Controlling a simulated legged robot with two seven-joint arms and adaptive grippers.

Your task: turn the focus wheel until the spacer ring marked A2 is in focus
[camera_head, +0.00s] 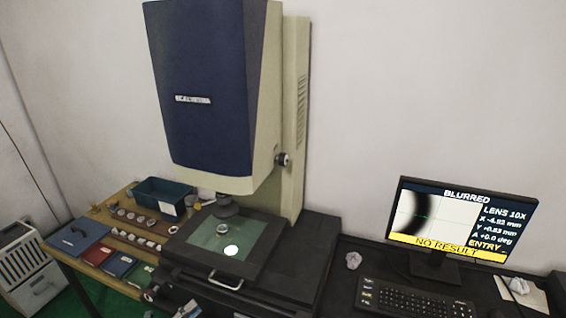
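The focus wheel (283,159) is a dark knob on the right side of the measuring machine's head (205,90). No gripper is at it. A small metal ring (222,228) lies on the green stage plate (256,246), under the lens; its marking is too small to read. The monitor (462,218) reads BLURRED, LENS 10X and NO RESULT, over a soft dark arc. What seems to be my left gripper (152,295) shows partly at the bottom left, low in front of the machine; its fingers are unclear. My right gripper is not in view.
A wooden side table holds several rings (135,218), a teal bin (160,198), a blue folder (78,237) and small red and green books. The space before the wheel looks clear.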

